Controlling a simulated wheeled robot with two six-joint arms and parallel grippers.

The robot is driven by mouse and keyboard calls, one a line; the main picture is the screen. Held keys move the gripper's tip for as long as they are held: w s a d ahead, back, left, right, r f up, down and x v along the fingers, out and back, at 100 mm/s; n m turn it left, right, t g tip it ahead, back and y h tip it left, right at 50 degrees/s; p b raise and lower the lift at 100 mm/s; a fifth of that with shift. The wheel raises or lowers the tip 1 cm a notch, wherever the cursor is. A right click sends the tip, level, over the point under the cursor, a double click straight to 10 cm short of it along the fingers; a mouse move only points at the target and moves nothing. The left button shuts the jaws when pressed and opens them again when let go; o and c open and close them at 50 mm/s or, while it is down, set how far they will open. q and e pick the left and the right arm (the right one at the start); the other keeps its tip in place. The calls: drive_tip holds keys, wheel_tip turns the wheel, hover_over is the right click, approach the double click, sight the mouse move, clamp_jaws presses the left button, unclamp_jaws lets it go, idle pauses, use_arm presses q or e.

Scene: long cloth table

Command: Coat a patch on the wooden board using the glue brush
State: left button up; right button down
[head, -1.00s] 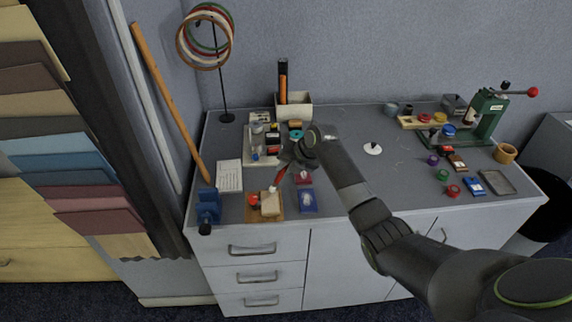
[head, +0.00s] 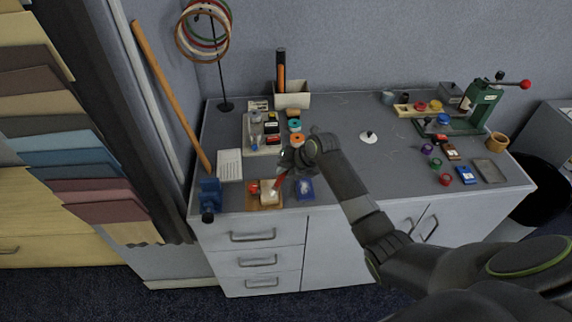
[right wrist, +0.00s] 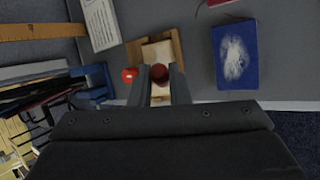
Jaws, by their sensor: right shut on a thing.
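My right gripper (head: 284,168) is shut on a red-handled glue brush (head: 279,182), which points down over the front left of the table. In the right wrist view, the round red handle end (right wrist: 160,73) shows between the two fingers. Below is a brown wooden board (right wrist: 133,53) with a paler block (right wrist: 158,51) on it; the board also shows in the head view (head: 256,206). The brush tip is too small to tell whether it touches the pale block. A small red round thing (right wrist: 130,75) sits at the board's left side. My left gripper is not in view.
A blue pad (right wrist: 234,52) with a whitish mark lies right of the board. A white card (head: 230,165) and a blue vise (head: 209,195) are on the left. A tray of supplies (head: 262,148) stands behind. The table's middle (head: 340,118) is mostly clear.

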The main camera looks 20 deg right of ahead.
sight(280, 183)
drive_tip(key=shift+s+a+p, duration=0.15)
drive_tip(key=shift+s+p, duration=0.45)
drive_tip(key=shift+s, duration=0.1)
drive_tip(key=shift+s+a+p, duration=0.25)
drive_tip(key=shift+s+p, duration=0.2)
drive_tip(key=shift+s, duration=0.35)
drive_tip(key=shift+w+a, duration=0.4)
drive_tip(key=shift+a, duration=0.15)
drive_tip(key=w+b, duration=0.1)
drive_tip(key=w+d+b, duration=0.1)
drive_tip(key=w, duration=0.1)
drive_tip(key=shift+b, duration=0.4)
drive_tip(key=shift+w+d+b, duration=0.8)
drive_tip(key=shift+w+b, duration=2.05)
drive_tip(key=shift+w, duration=0.15)
drive_tip(key=shift+s+a+p, duration=0.3)
drive_tip(key=shift+s+p, duration=0.65)
drive_tip(key=shift+s, duration=0.1)
drive_tip(key=shift+s+a+p, duration=0.25)
drive_tip(key=shift+s+p, duration=0.75)
drive_tip(key=shift+s, duration=0.1)
drive_tip(key=shift+s+a+p, duration=0.3)
drive_tip(key=shift+s+p, duration=0.65)
drive_tip(key=shift+s, duration=0.1)
drive_tip(key=shift+s+a+p, duration=0.25)
drive_tip(key=shift+s+p, duration=0.3)
drive_tip(key=shift+s, duration=0.2)
drive_tip(key=shift+s+a+p, duration=0.2)
drive_tip(key=shift+s+p, duration=0.35)
drive_tip(key=shift+s, duration=0.2)
